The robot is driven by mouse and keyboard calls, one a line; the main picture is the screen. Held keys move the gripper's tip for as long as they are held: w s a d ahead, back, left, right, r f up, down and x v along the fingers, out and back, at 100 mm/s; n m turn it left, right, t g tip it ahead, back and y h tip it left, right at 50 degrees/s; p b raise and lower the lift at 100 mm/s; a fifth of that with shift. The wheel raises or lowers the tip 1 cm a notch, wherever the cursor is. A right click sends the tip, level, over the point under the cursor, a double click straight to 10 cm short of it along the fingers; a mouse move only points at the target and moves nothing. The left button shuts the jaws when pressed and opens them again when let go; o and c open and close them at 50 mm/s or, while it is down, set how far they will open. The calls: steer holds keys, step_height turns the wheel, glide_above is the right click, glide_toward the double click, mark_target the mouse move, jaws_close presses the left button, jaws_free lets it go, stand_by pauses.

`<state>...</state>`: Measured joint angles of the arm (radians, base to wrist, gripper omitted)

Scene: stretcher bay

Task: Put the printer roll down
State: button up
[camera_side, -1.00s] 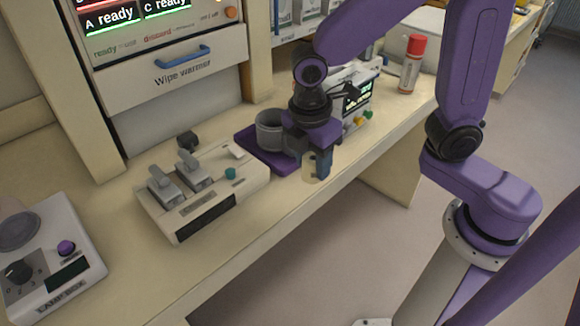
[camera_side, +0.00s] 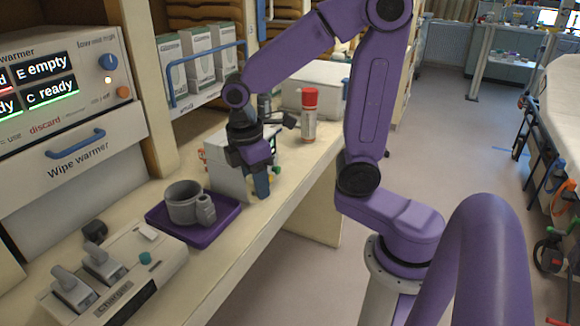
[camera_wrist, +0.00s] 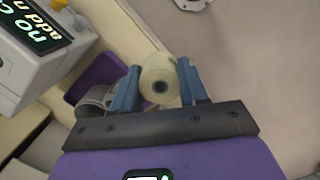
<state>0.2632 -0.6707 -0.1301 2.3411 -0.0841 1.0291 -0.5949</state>
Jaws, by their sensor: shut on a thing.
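In the side view my gripper (camera_side: 261,186) points down near the front edge of the counter (camera_side: 225,248), in front of the monitor box and right of the purple tray. The roll is not clearly visible there, and I cannot tell whether it touches the counter.
A purple tray (camera_side: 165,229) holds a grey mug (camera_side: 184,204). A charger (camera_side: 140,262) stands left of it. A monitor box (camera_side: 222,172) is close behind my gripper. A red-capped bottle (camera_side: 309,118) stands farther right. Floor lies beyond the counter's front edge.

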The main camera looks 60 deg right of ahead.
steer(key=s+d+m+y, duration=0.15)
steer(key=d+m, duration=1.05)
steer(key=d, duration=1.5)
steer(key=shift+g, duration=0.4)
steer(key=w+d+f, duration=0.2)
steer(key=w+f, duration=0.1)
steer(key=w+d+f, duration=0.6)
steer(key=w, duration=0.1)
steer(key=shift+f, duration=0.2)
steer(key=shift+w+d+f, duration=0.1)
steer(key=shift+w+f, duration=0.05)
steer(key=shift+f, duration=1.65)
steer(key=o, duration=1)
steer(key=shift+f, duration=0.15)
steer(key=shift+o, duration=0.2)
